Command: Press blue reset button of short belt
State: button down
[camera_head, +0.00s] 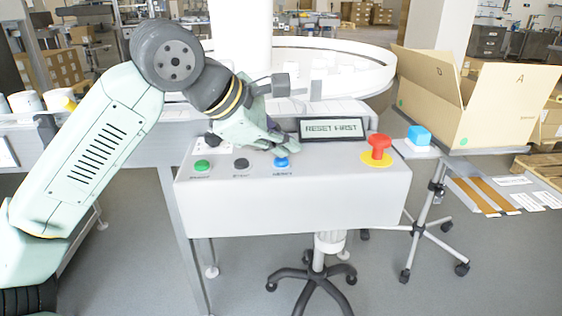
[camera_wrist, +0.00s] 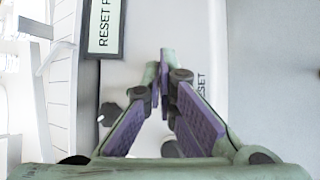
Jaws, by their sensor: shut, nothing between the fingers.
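The display (camera_head: 333,128) reads RESET FIRST.
A green button (camera_head: 202,166) and a black button (camera_head: 241,164) lie left of the blue one. A red emergency knob (camera_head: 379,149) on a yellow disc stands at the right. A blue-topped block (camera_head: 418,135) and an open carton (camera_head: 470,95) are further right. A round white conveyor (camera_head: 345,57) runs behind.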

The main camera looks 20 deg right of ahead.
aim_at(283, 162)
jog(key=shift+f+b, duration=0.45)
jog(key=shift+f, duration=0.05)
dwell(0.8)
jog(key=shift+r, duration=0.1)
jog(key=shift+r+p, duration=0.65)
jog(key=shift+r, duration=0.2)
notch_tip(283, 162, up, 5)
jog(key=p, duration=0.3)
jog(key=shift+p, duration=0.4)
dwell(0.4)
